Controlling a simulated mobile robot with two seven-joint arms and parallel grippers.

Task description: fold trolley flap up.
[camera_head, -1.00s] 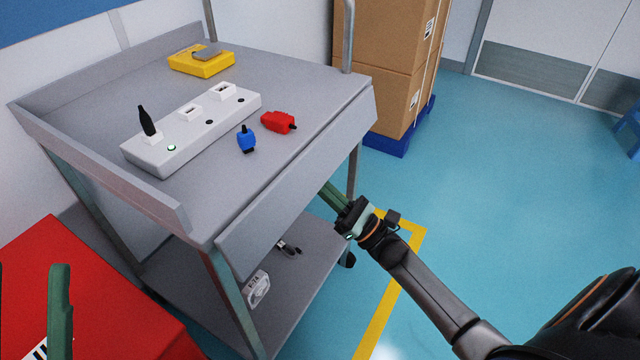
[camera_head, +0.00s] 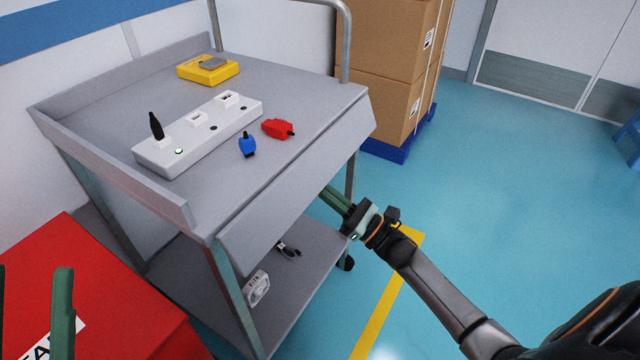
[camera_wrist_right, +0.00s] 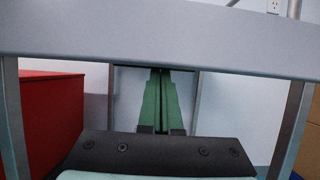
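The grey trolley (camera_head: 290,105) has a flap (camera_head: 290,190) along its front edge. The flap hangs down at a slant from the tabletop edge. In the right wrist view the flap (camera_wrist_right: 160,32) crosses the top of the picture. My right gripper (camera_head: 326,190) is low in front of the trolley, its green fingers pointing in under the flap's lower edge. In the wrist view its fingers (camera_wrist_right: 163,72) are together with nothing between them. Whether they touch the flap cannot be told. My left gripper (camera_head: 33,268) is at the lower left with its fingers apart and empty.
On the tabletop are a white socket strip (camera_head: 190,145) with a black plug, a blue plug (camera_head: 247,146), a red plug (camera_head: 276,128) and a yellow device (camera_head: 207,70). A red box (camera_head: 100,290) stands at left, stacked cartons (camera_head: 385,90) behind.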

